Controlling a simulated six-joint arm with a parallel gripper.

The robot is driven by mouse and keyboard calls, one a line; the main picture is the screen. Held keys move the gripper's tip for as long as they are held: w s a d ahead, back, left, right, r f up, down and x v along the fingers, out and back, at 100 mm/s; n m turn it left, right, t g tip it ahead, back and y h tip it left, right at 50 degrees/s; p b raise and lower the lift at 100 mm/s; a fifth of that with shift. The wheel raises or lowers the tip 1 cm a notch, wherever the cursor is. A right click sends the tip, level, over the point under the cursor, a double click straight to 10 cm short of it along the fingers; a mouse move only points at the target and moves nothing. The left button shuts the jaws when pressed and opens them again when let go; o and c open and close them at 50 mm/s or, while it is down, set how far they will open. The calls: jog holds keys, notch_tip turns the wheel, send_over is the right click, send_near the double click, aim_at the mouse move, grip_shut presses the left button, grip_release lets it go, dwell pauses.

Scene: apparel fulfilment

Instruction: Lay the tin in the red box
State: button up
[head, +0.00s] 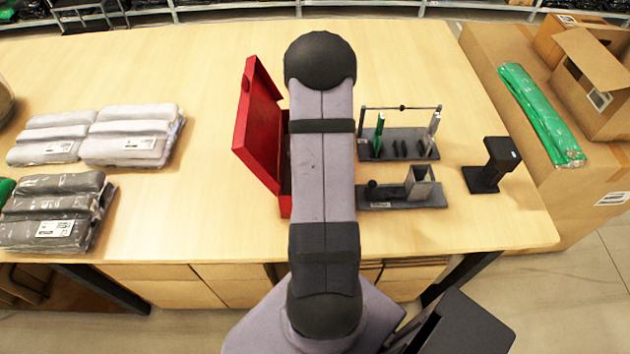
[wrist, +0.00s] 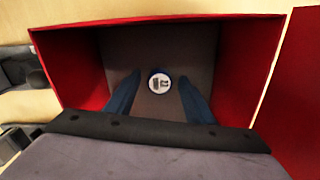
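The red box (head: 262,125) stands on the table with its lid raised on the left side, and my arm hides most of its inside in the head view. In the wrist view I look down into the open red box (wrist: 262,62). The tin (wrist: 160,83) is a small round thing with a white labelled top and dark blue rim, inside the box's outline over the dark floor. My gripper (wrist: 160,77) points into the box, with its two blue fingers on either side of the tin. A narrow gap shows between the tin and each finger. I cannot tell the tin's exact height above the floor.
A grey rack (head: 405,146) and a grey holder (head: 400,194) stand right of the box, with a black stand (head: 490,165) farther right. Bagged garments (head: 130,135) lie at the left. The table between them and the box is clear.

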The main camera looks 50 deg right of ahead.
notch_tip(320, 180, up, 12)
jog(key=b, duration=0.1)
jog(key=shift+r+b, duration=0.2)
jog(key=shift+b, duration=0.2)
dwell(0.3)
dwell(0.3)
jog(key=s+a+r+n+g+y+p, duration=0.1)
jog(key=a+r+n+p, duration=0.1)
jog(key=a+r+p, duration=0.4)
jog(key=s+a+r+n+y+p, duration=0.1)
jog(key=s+a+r+n+p, duration=0.2)
jog(key=a, duration=0.4)
jog(key=s+a+f+n+t+h+b, duration=0.1)
jog(key=a+f+n+b, duration=0.5)
jog(key=a, duration=0.9)
notch_tip(320, 180, down, 3)
jog(key=shift+s+h+b, duration=0.4)
jog(key=shift+h+b, duration=0.1)
jog(key=shift+b, duration=0.45)
